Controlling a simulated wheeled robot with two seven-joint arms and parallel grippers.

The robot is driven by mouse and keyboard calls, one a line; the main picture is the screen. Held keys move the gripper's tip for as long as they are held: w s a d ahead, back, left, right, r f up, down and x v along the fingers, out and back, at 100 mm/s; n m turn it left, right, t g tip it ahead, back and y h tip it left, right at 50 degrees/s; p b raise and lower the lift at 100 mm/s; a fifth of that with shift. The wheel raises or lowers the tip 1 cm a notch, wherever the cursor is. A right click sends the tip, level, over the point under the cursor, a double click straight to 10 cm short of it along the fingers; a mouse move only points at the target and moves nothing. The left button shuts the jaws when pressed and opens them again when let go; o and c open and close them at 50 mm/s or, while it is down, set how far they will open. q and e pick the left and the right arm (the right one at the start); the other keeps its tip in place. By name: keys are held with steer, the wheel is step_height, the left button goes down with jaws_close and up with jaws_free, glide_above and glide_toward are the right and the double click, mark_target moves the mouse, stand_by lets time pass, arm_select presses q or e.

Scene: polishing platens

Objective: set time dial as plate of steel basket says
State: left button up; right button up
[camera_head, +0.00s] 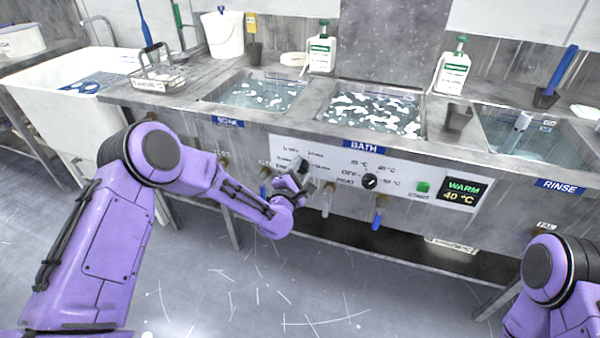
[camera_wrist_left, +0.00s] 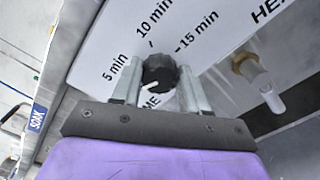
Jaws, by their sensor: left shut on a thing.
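The time dial is a round black knob (camera_wrist_left: 160,70) with labels 5 min, 10 min and 15 min around it. In the left wrist view it sits between the two metal fingers of my left gripper (camera_wrist_left: 160,84), which is shut on it. A short white mark shows at the knob's lower left, near the partly covered word TIME and away from the minute labels. In the head view my left gripper (camera_head: 297,183) is at the white panel and largely hides the dial. The steel basket (camera_head: 168,76) stands on the left counter; its pale plate (camera_head: 148,85) is too small to read. My right gripper is out of view.
A second black dial (camera_head: 370,181), a green button (camera_head: 423,187) and a display (camera_head: 463,192) reading WARM 40 °C are to the right on the panel. Taps hang below the panel, including a blue-handled one (camera_head: 377,220). Water-filled baths lie above, including the BATH basin (camera_head: 375,112).

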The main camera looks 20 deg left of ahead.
arm_select(q)
steer(key=m, duration=0.3)
steer(key=shift+f+m+b, duration=0.15)
steer(key=shift+m+b, duration=0.15)
steer(key=shift+m, duration=2)
steer(key=o, duration=1.1)
steer(key=shift+c, duration=0.2)
steer(key=shift+s, duration=0.1)
steer(key=s+b, duration=0.1)
steer(key=s, duration=0.9)
steer(key=shift+s+a, duration=0.2)
steer(key=shift+m, duration=0.3)
